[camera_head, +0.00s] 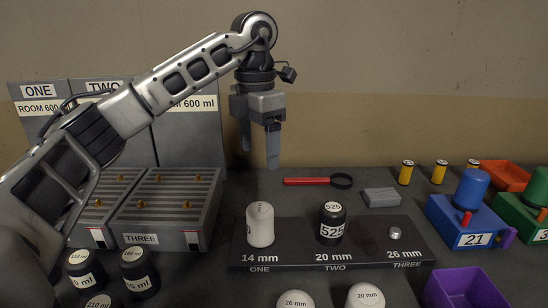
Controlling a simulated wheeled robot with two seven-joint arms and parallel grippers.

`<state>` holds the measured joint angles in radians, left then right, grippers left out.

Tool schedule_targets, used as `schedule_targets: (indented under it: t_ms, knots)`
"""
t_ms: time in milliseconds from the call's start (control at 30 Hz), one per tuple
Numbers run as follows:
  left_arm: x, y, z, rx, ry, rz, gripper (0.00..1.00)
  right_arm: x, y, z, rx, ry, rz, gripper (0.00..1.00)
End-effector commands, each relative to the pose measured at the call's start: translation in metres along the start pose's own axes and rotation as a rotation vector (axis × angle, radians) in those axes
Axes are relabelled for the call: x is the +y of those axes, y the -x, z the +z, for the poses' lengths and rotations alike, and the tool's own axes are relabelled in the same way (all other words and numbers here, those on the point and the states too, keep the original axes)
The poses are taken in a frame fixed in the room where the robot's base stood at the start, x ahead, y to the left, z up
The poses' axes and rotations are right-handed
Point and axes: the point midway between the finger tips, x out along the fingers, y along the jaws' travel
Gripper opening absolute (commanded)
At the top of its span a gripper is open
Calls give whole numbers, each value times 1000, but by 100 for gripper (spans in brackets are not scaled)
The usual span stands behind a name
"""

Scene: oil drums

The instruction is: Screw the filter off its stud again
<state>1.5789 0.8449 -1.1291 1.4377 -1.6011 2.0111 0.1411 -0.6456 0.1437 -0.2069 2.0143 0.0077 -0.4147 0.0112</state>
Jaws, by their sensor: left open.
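A dark plate (290,253) on the bench is marked ONE 14 mm, TWO 20 mm and THREE 26 mm. A white filter (260,226) stands upright at ONE. A black filter (331,229) labelled 525 stands upright at TWO. At THREE a small silver stud (395,233) shows with no filter on it. The studs under the two filters are hidden. My left gripper (259,158) hangs open and empty, fingers down, above and behind the white filter, apart from it. My right gripper is not in view.
Grey trays (172,212) stand at left. Black filters (137,271) and white filters (365,297) are in front. A red-handled strap tool (307,182) and a grey block (381,197) lie behind the plate. A blue box (472,239) marked 21 and a purple bin (463,290) are at right.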

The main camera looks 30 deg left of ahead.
Motion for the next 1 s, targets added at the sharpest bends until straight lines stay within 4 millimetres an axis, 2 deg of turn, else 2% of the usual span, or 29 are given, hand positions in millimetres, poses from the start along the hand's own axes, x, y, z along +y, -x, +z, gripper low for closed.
schedule_targets:
  t_ms: [167, 700, 833, 1000]
  knots:
    - [0, -28, 0, 4, -1, -4, 78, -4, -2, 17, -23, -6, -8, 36]
    - [-1, -128, -1, 5, 0, -2, 78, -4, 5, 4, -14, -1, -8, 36]
    - [-1, -144, 0, 3, 0, -3, 78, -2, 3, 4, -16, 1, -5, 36]
    - [0, -154, 0, 0, 0, -1, 78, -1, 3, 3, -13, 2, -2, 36]
